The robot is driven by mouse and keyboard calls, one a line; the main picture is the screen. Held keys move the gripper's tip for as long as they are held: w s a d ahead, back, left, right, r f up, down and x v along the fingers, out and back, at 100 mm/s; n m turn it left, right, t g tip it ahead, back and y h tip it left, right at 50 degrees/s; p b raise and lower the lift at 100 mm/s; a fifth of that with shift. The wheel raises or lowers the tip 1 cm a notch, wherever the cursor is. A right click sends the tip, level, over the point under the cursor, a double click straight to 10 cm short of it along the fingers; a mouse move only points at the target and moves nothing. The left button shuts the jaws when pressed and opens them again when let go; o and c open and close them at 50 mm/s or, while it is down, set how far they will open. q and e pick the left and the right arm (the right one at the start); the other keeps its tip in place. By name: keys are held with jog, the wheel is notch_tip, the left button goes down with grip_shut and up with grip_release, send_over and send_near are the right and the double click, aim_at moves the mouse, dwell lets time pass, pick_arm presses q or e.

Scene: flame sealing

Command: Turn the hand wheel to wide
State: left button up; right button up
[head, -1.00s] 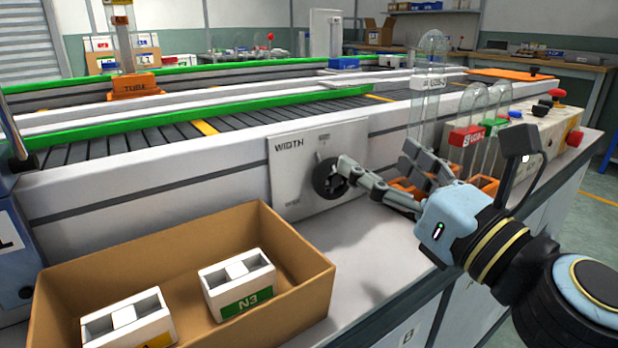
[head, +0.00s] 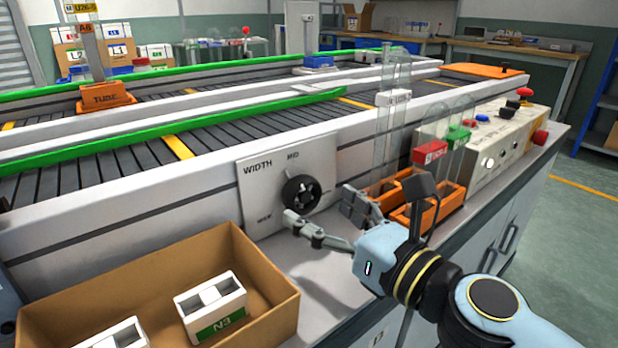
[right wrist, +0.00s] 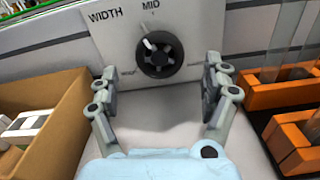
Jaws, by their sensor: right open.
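The black hand wheel (head: 301,192) sits on the white WIDTH panel (head: 262,190) on the conveyor's side. It also shows in the right wrist view (right wrist: 160,52), where its white pointer is tilted up-left, left of the MID mark. The small labels at lower left and right are too blurred to read surely. My right gripper (head: 322,210) is open and empty, just in front of and below the wheel, apart from it. In the right wrist view its two fingers (right wrist: 160,80) stand wide on either side, below the wheel. My left gripper is not in view.
A cardboard box (head: 160,290) with white N3 blocks (head: 211,305) stands left of the gripper. Orange holders (head: 425,205) with clear tubes stand to the right, close to my right gripper. A control box (head: 490,150) with buttons stands beyond. The bench before the panel is clear.

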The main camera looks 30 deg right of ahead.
aim_at(308, 201)
jog(key=shift+w+a+f+p, duration=0.15)
jog(key=shift+w+p, duration=0.1)
jog(key=shift+w, duration=0.75)
jog(key=shift+w+a+r+p, duration=0.1)
jog(key=shift+w+a+p, duration=0.1)
jog(key=shift+w, duration=0.75)
jog(key=shift+d, duration=0.1)
jog(key=c, duration=1.2)
